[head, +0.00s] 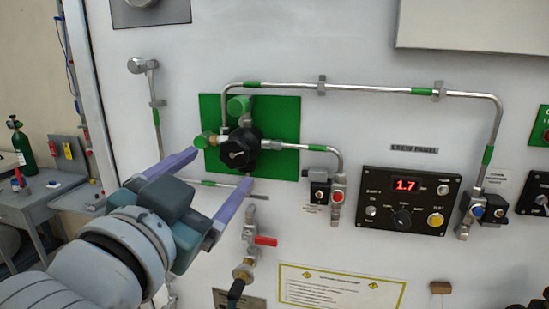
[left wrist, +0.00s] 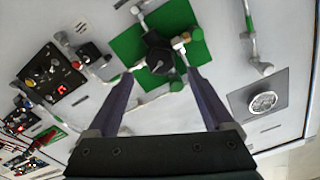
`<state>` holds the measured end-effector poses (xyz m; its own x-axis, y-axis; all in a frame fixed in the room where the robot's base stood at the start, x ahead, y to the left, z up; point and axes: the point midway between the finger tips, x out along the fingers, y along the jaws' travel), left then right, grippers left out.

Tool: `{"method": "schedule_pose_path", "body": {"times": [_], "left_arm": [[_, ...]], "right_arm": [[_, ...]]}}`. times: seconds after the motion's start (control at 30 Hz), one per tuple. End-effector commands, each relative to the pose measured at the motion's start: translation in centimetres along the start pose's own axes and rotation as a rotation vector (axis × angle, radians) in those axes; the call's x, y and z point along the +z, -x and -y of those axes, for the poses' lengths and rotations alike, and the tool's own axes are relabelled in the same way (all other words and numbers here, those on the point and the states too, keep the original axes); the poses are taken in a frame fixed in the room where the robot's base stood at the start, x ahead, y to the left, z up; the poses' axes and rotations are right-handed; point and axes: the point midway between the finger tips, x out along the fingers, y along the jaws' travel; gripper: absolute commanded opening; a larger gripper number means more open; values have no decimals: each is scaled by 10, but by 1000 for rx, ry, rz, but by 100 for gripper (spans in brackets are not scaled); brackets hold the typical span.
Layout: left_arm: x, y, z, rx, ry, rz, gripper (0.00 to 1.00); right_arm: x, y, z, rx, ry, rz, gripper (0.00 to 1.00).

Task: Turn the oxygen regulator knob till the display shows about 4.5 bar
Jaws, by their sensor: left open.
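The black oxygen regulator knob (head: 238,150) sits on a green plate (head: 285,110) on the white wall panel. The knob also shows in the left wrist view (left wrist: 158,58). The red display (head: 405,184) on the black control box reads 1.7. My left gripper (head: 222,165) is open, with its two purple fingers pointing at the regulator from below. In the left wrist view the fingertips (left wrist: 160,72) lie on either side of the knob's lower part, and nothing is visibly held. I cannot tell whether they touch the knob. My right gripper is not in view.
A red-handled valve (head: 264,241) is below the regulator. A round gauge (left wrist: 263,101) shows in the left wrist view. A green cylinder (head: 22,150) stands far left.

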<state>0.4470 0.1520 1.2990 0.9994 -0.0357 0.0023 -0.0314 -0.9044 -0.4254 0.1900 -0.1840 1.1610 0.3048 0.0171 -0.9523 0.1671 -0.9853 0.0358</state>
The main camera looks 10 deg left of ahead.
Motion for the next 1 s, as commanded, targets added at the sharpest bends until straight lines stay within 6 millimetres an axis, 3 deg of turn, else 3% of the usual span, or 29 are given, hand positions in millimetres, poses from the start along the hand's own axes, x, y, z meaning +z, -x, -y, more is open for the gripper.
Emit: {"method": "schedule_pose_path", "body": {"times": [0.1, 0.33, 0.77, 1.0], "left_arm": [[-3, -24, 2, -1, 1, 0, 86], [0, -57, 1, -1, 1, 1, 86], [1, -69, 0, 1, 2, 3, 86], [1, -69, 0, 1, 2, 3, 62]], "right_arm": [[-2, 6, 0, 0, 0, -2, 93], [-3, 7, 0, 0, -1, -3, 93], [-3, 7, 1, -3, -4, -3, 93], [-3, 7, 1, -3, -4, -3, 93]]}}
